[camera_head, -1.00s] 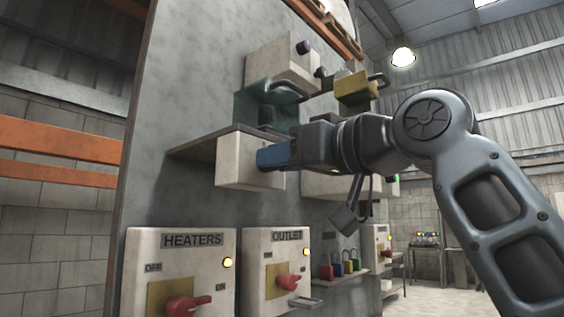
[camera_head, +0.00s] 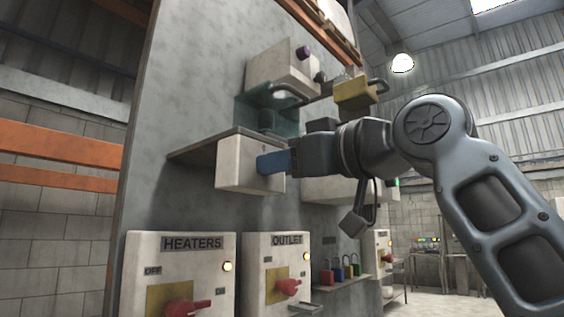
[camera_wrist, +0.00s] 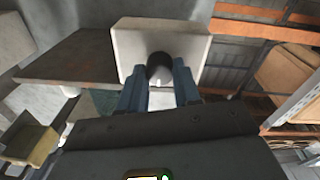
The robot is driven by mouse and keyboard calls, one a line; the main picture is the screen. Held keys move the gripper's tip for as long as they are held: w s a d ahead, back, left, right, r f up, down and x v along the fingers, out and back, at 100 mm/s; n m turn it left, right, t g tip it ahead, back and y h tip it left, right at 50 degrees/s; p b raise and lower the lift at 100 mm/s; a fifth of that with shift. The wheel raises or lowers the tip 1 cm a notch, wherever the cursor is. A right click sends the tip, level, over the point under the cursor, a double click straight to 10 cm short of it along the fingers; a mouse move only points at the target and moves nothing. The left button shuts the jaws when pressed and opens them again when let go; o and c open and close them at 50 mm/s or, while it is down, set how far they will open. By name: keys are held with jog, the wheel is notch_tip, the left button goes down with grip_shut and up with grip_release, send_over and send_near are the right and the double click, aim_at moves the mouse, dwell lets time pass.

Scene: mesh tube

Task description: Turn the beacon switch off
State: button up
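In the wrist view a pale box (camera_wrist: 123,50) faces my gripper (camera_wrist: 160,72), with a dark round knob (camera_wrist: 160,65) on its face. My two blue fingers stand on either side of this knob, which nearly fills the gap. I cannot tell whether both fingers press on it. A small pale mark shows at the knob's lower edge. In the head view my gripper (camera_head: 272,163) reaches the right side of the same box (camera_head: 236,162), under a shelf. The fingers hide the knob there. No beacon label is readable on this box.
Below are the HEATERS box (camera_head: 200,262) and the OUTLET box (camera_head: 268,265), each with a red handle. Coloured padlocks (camera_head: 340,270) sit on a small shelf.

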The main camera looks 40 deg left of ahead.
jog(key=o, duration=0.5)
jog(key=shift+s+d+f+b, duration=0.15)
jog(key=shift+d+b, duration=0.1)
jog(key=shift+d, duration=1.05)
jog(key=shift+s+d+b, duration=0.1)
jog(key=shift+d+b, duration=0.2)
jog(key=shift+d, duration=1)
jog(key=shift+s+d+f+b, duration=0.15)
jog(key=shift+d+b, duration=0.1)
jog(key=shift+d, duration=1.05)
